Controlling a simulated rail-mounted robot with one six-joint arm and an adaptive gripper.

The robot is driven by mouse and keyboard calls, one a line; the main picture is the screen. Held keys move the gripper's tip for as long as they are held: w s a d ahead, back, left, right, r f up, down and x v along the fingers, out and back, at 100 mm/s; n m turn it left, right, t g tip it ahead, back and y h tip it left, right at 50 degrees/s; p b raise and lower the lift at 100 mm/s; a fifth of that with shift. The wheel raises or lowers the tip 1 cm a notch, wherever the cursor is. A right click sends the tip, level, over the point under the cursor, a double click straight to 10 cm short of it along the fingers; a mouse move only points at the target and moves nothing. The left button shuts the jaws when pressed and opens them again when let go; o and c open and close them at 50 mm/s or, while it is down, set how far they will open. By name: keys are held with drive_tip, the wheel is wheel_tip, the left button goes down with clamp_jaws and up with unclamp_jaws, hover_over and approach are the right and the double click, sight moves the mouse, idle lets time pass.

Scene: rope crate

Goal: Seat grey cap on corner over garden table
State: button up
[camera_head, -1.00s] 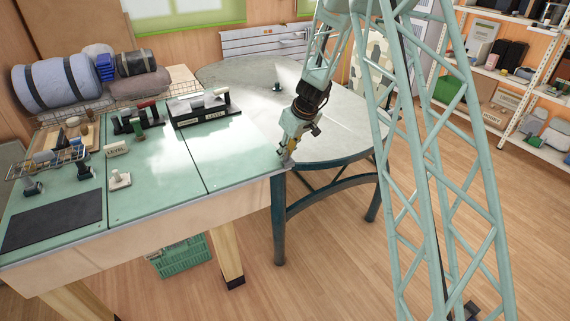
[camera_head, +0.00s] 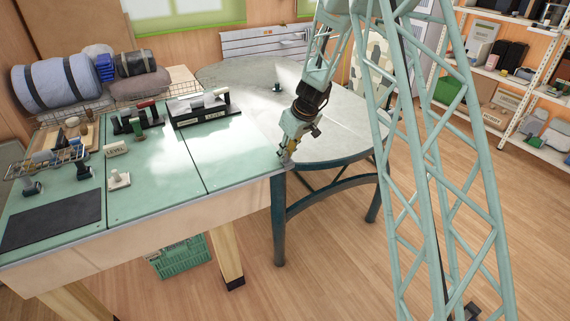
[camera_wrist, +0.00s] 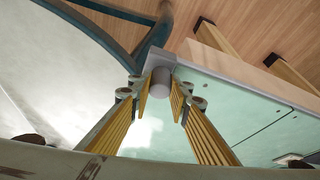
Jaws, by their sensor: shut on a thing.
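The grey cap (camera_wrist: 161,82) is a short, rounded grey piece. It shows in the wrist view between the yellow fingers of my gripper (camera_wrist: 160,98), which is shut on it. The cap is at the corner of the green-topped workbench (camera_head: 150,208), beside the round garden table (camera_head: 345,135). A grey bracket piece (camera_wrist: 160,58) shows at the corner just beyond the cap. I cannot tell whether the cap touches it. In the head view my gripper (camera_head: 286,157) points down at this corner; the cap is too small to make out there.
On the bench are a dark mat (camera_head: 52,222), a white knobbed piece (camera_head: 119,179), a wire basket (camera_head: 48,162) and a black labelled rack (camera_head: 204,109). A small dark knob (camera_head: 277,87) stands on the garden table. A green crate (camera_head: 180,257) is on the floor below.

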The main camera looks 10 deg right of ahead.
drive_tip(key=shift+f, duration=0.2)
idle(0.6)
drive_tip(key=o, duration=1)
drive_tip(key=shift+r, duration=0.15)
drive_tip(key=shift+v, duration=5.9)
drive_tip(key=shift+s+d, duration=0.1)
drive_tip(key=shift+s, duration=0.05)
